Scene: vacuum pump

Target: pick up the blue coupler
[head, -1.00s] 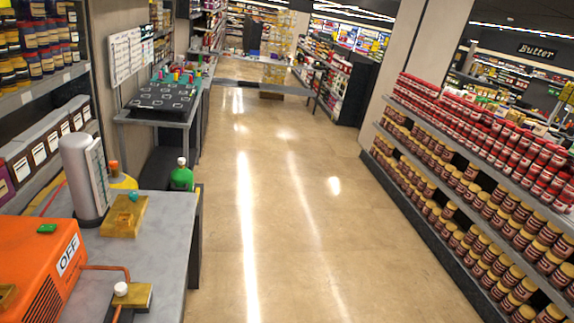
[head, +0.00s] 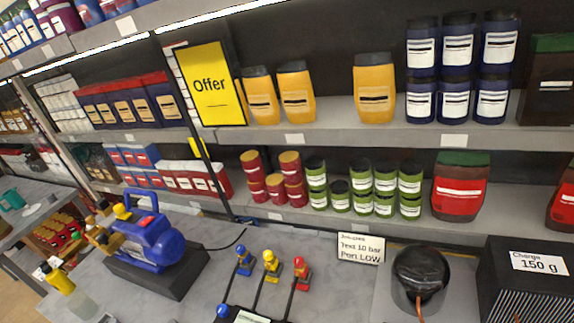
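The blue coupler (head: 244,261) is a small blue fitting on the grey bench, left of the yellow coupler (head: 272,265) and the red coupler (head: 302,273). The three stand in a row, with dark hoses running down towards the lower edge of the view.
A blue pump (head: 148,241) on a dark base stands left of the couplers. A sign (head: 360,247), a round black vessel (head: 421,275) and a dark box (head: 530,280) stand to the right. A yellow-topped bottle (head: 62,282) is at the lower left. Stocked shelves rise behind the bench (head: 205,300).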

